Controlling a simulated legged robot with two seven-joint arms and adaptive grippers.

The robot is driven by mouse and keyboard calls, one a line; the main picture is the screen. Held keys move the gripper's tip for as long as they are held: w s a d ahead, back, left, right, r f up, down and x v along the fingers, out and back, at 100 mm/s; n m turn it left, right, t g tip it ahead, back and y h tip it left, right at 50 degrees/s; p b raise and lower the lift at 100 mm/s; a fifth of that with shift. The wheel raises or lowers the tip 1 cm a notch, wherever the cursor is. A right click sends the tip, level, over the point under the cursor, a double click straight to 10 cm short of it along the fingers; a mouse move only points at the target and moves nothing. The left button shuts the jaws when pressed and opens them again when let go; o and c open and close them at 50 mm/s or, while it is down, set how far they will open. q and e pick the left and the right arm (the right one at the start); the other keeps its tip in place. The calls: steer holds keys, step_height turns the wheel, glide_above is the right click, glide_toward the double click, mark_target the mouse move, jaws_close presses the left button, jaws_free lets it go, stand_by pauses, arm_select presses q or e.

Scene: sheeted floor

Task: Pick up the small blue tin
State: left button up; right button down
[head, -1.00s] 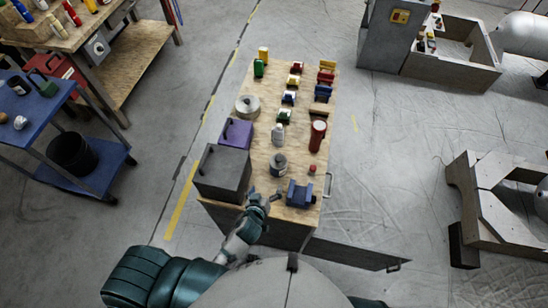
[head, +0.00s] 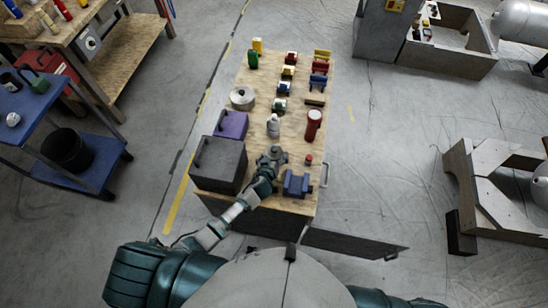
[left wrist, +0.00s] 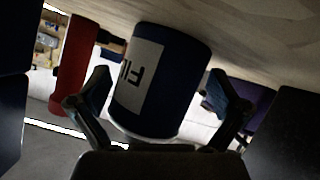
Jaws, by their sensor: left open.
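The small blue tin (left wrist: 185,85) fills the middle of the left wrist view, dark blue with a white label and dark letters. That view is upside down, with the wooden top above. My left gripper (left wrist: 157,88) is open, one finger on each side of the tin; I cannot tell whether either touches it. In the head view, my left gripper (head: 268,163) reaches over the near part of the wooden bench and partly hides the tin (head: 277,152). The tin stands on the bench. My right gripper is not in view.
On the bench (head: 265,127), a dark grey box (head: 219,165) and a purple box (head: 231,125) stand left of the gripper. A blue vise-like block (head: 297,184), a small red item (head: 308,160) and a red cylinder (head: 313,125) are to the right; a pale bottle (head: 273,126) is behind.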

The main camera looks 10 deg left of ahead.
arm_select(q)
steer(key=shift+w+d+f, duration=0.1)
steer(key=shift+w, duration=0.1)
steer(key=shift+d, duration=0.1)
steer(key=shift+s+a, duration=0.1)
steer(key=shift+a, duration=0.1)
steer(key=c, duration=1.6)
